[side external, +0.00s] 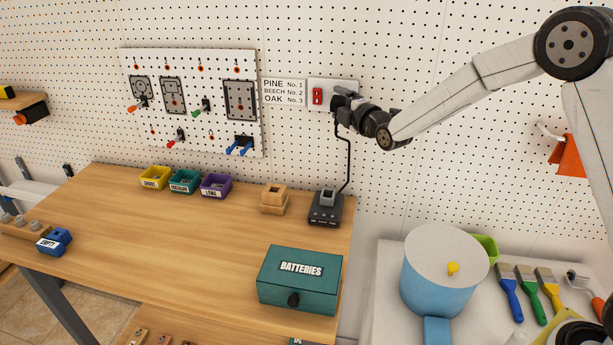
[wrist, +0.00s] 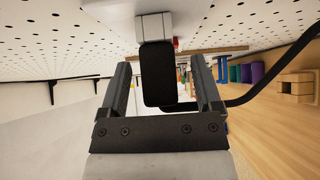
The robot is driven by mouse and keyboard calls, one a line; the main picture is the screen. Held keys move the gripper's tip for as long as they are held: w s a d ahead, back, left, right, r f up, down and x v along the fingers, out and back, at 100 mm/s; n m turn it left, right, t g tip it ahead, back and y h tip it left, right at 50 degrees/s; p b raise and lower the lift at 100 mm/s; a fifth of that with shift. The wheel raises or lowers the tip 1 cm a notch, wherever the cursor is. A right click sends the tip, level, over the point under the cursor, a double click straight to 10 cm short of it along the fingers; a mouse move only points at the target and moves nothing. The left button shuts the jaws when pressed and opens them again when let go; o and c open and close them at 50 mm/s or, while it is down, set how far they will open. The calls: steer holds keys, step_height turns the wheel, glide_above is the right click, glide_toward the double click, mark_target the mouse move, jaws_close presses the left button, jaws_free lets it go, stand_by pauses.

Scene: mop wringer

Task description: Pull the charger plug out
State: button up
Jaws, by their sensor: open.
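The black charger plug (wrist: 157,75) sits against the light grey socket (wrist: 155,26) on the wall in the wrist view. Its black cable (side external: 348,160) hangs down to the charger (side external: 325,206) at the bench's right edge. My gripper (side external: 343,102) is at the white wall plate (side external: 347,84), and it hides most of the plug in the side view. In the wrist view my gripper (wrist: 160,64) is open, with one finger on each side of the plug and visible gaps between.
A red switch (side external: 318,96) is left of my gripper on the same plate. A wooden block (side external: 273,198) and a green batteries box (side external: 300,278) stand on the bench. A tool board (side external: 190,60) hangs left.

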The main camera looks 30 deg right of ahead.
steer(key=shift+w, duration=0.35)
jaws_close()
stand_by(0.3)
